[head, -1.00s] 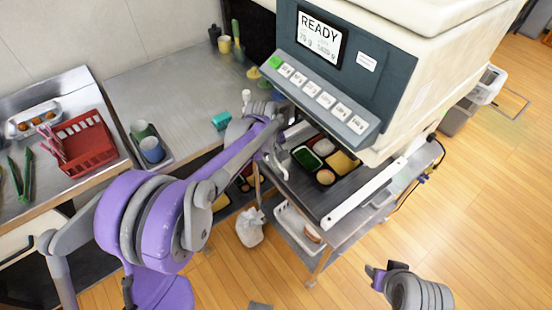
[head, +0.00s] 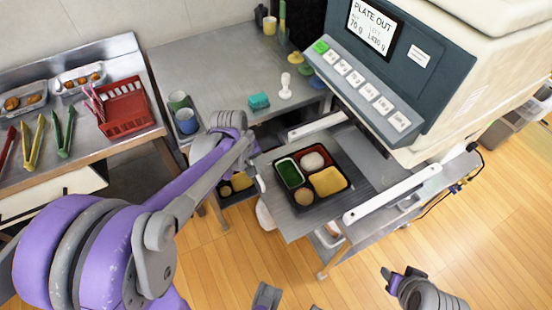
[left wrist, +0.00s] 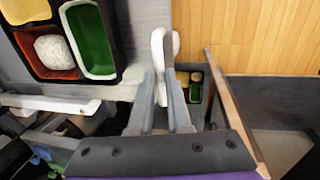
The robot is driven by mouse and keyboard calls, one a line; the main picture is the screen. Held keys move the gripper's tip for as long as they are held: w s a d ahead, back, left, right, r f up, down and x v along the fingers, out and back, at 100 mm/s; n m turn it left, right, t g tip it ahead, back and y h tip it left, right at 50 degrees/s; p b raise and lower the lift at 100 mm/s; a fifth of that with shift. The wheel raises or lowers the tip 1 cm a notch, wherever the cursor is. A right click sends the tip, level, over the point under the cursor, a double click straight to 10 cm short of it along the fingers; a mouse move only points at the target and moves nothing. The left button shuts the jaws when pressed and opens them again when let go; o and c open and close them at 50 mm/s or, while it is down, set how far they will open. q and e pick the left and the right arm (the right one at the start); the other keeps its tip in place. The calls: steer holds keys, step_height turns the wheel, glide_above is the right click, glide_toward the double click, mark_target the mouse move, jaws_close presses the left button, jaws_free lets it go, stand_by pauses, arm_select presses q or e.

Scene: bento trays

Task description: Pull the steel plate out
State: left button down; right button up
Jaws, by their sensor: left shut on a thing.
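The steel plate (head: 290,222) sticks out from under the machine toward me, between two white rails. It also shows in the left wrist view (left wrist: 145,20). A black bento tray (head: 345,178) with food in several compartments sits on it. My left gripper (head: 258,182) is at the plate's left front side. In the left wrist view my left gripper (left wrist: 165,90) is shut on the plate's white handle (left wrist: 158,50). The arm partly hides the grip in the head view. A part of my right arm shows at the lower right, apart from the plate; its jaw state is unclear.
The machine (head: 400,70) stands above the plate, its screen reading "PLATE OUT". A counter (head: 200,75) at the back holds a teal block (head: 259,101) and a white stamp-like thing (head: 285,88). A red basket (head: 125,110) and tongs are at the left. Open floor lies at the right.

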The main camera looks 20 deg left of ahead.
arm_select(q)
steer(key=s+a, duration=0.4)
steer(key=s, duration=0.1)
steer(key=shift+s+a, duration=0.15)
steer(key=c, duration=0.9)
jaws_free()
steer(key=shift+o, duration=0.2)
steer(key=shift+r, duration=0.1)
step_height(320, 180, up, 10)
steer(key=s+a+p, duration=0.1)
steer(key=p, duration=0.1)
steer(key=shift+s+a+r, duration=0.15)
steer(key=shift+s+r, duration=0.1)
steer(key=shift+s, duration=0.1)
steer(key=s+d+m+t+y+p, duration=0.1)
steer(key=s+d+m+t+p, duration=0.2)
steer(key=d+m, duration=0.7)
steer(key=s+d+r+p, duration=0.1)
steer(key=s+d, duration=0.1)
steer(key=d, duration=0.2)
steer(key=shift+s+t+p, duration=0.25)
steer(key=shift+t+p, duration=0.05)
steer(key=shift+p, duration=0.05)
